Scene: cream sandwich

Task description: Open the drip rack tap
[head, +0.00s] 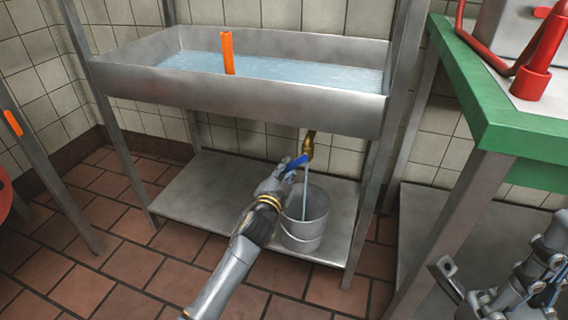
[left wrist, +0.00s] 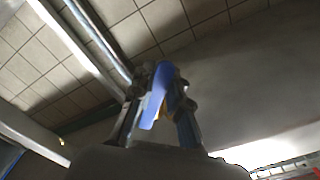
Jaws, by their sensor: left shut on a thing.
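The drip rack (head: 240,97) is a steel basin on legs, holding pale blue liquid. Its brass tap (head: 308,143) hangs under the basin's right part and has a blue lever (head: 296,162). My left gripper (head: 285,171) is shut on the lever; the left wrist view shows the blue lever (left wrist: 158,95) between the fingers. A thin pale stream (head: 305,186) runs from the tap down into a grey bucket (head: 303,225) on the lower shelf. The gripper partly hides the lever and bucket. My right gripper (head: 500,250) is open and empty at lower right.
The steel lower shelf (head: 210,195) is bare left of the bucket. An orange handle (head: 227,52) stands up from the basin. A green-edged table (head: 510,140) with red equipment (head: 530,82) is on the right. Rack legs flank the shelf.

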